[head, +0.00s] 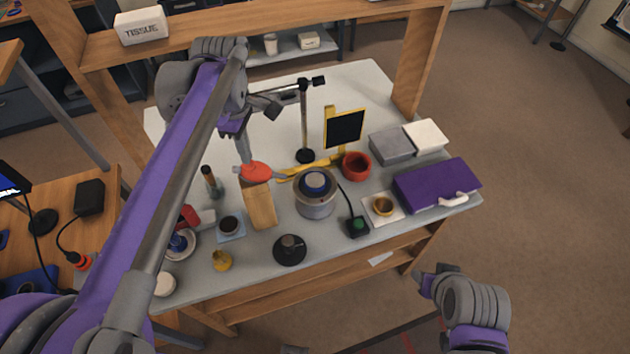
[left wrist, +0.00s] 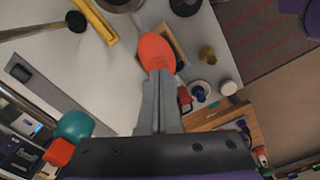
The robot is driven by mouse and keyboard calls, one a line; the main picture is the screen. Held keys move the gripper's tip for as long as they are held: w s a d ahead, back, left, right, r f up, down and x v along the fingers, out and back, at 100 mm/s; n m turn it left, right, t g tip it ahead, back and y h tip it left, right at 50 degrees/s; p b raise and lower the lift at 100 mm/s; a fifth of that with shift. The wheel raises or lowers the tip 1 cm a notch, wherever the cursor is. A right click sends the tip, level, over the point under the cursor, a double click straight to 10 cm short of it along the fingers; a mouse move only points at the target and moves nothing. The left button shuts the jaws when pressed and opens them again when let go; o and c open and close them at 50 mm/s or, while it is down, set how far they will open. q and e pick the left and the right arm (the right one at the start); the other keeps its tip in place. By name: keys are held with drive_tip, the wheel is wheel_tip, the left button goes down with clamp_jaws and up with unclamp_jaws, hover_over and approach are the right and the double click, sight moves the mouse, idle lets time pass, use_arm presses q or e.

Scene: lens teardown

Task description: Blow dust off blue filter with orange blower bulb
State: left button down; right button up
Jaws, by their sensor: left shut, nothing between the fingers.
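The orange blower bulb (head: 256,171) is at the top of a wooden block-like stand (head: 260,208). Its grey nozzle points right, toward a grey round pot.
A black lamp-like stand (head: 305,155) and a yellow-framed black panel (head: 344,129) stand behind the pot. A red bowl (head: 356,166), a purple case (head: 437,185) and a black round base (head: 290,250) are around it. The table's back left (head: 270,130) is mostly clear.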

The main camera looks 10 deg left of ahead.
use_arm(q)
drive_tip(key=shift+f+b, duration=0.6)
drive_tip(key=shift+f, duration=0.7)
drive_tip(key=shift+r, duration=0.1)
use_arm(e)
drive_tip(key=shift+s+f, duration=0.35)
drive_tip(key=shift+f, duration=0.45)
use_arm(q)
drive_tip(key=shift+r, duration=0.1)
use_arm(e)
drive_tip(key=shift+r, duration=0.1)
use_arm(q)
drive_tip(key=shift+r+p, duration=0.95)
drive_tip(key=shift+r, duration=0.5)
use_arm(e)
drive_tip(key=shift+w+r, duration=0.3)
drive_tip(key=shift+r, duration=0.25)
drive_tip(key=shift+w+r, duration=0.25)
drive_tip(key=shift+r, duration=0.3)
use_arm(q)
drive_tip(key=shift+s, duration=0.1)
use_arm(e)
drive_tip(key=shift+s, duration=0.1)
drive_tip(key=shift+r, duration=0.1)
